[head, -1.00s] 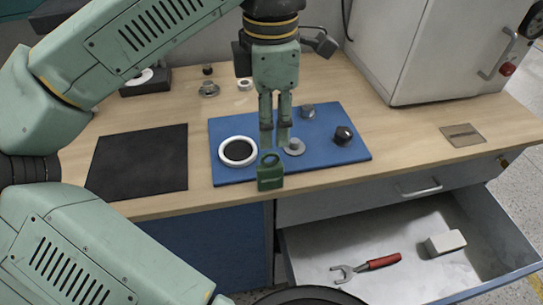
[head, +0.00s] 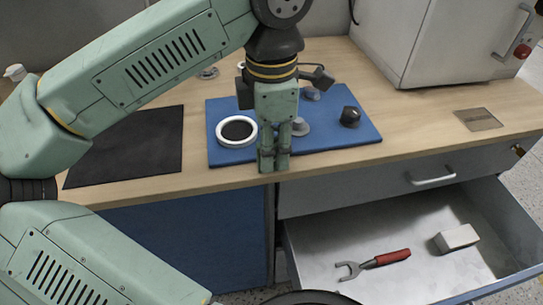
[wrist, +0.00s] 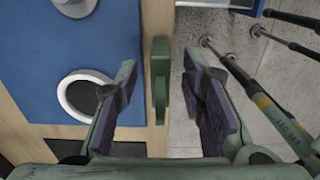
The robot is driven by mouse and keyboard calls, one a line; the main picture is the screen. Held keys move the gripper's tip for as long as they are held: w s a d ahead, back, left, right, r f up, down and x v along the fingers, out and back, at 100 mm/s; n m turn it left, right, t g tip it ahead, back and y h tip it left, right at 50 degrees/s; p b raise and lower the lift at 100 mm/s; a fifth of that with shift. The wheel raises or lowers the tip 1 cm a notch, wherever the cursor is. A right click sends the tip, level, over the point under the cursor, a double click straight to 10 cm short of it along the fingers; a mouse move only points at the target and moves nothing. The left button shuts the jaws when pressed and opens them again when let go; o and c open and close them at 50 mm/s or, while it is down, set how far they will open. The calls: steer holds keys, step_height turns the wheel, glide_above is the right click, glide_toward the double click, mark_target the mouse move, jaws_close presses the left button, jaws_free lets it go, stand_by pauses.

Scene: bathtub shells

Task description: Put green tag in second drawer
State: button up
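The green tag (wrist: 160,80) is seen edge-on in the wrist view, over the wooden front edge of the counter. My gripper (wrist: 163,88) has its fingers apart on both sides of the tag, with a visible gap on each side. In the head view, my gripper (head: 273,162) points down at the front edge of the blue mat, and I cannot make out the tag there. The lower drawer (head: 345,228) at the right is pulled open. It holds a red-handled wrench (head: 385,258) and a pale block (head: 457,238). The drawer above it (head: 350,192) is shut.
The blue mat (head: 340,146) carries a white ring (head: 237,132), a black knob (head: 350,116) and small grey parts. A black mat (head: 130,145) lies to the left. A white cabinet (head: 420,40) stands at the back right. The right counter top is mostly clear.

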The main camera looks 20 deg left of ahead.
steer(key=shift+c, duration=0.2)
jaws_close()
stand_by(0.3)
